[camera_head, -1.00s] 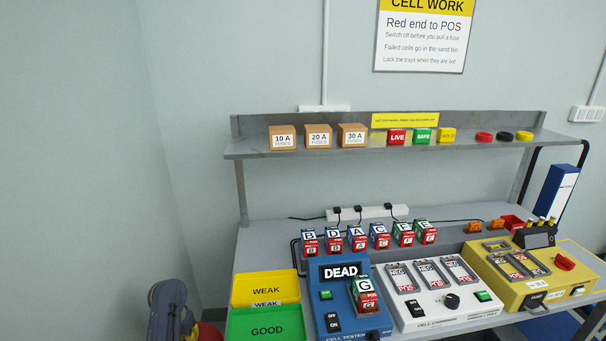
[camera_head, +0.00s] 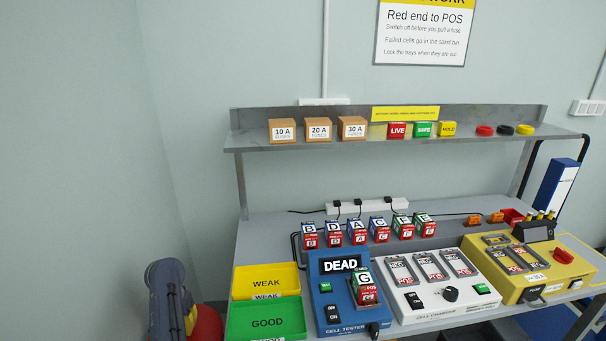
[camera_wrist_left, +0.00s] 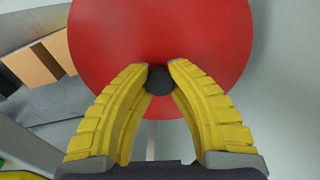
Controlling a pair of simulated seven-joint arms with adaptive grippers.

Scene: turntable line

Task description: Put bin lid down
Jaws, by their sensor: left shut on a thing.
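The bin lid (camera_head: 208,325) is red and round; it shows at the bottom of the head view, partly hidden by my left gripper (camera_head: 190,322). In the left wrist view the red lid (camera_wrist_left: 200,30) fills the upper middle. Its dark round knob (camera_wrist_left: 160,80) is between the yellow fingertips of my left gripper (camera_wrist_left: 160,72), which is shut on it. The bin is not clearly in view. My right gripper is not in view.
A yellow WEAK tray (camera_head: 236,283) and a green GOOD tray (camera_head: 234,320) stand on the bench just right of the lid. A blue cell tester (camera_head: 325,300) is beside them. Plain wall and free room lie to the left.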

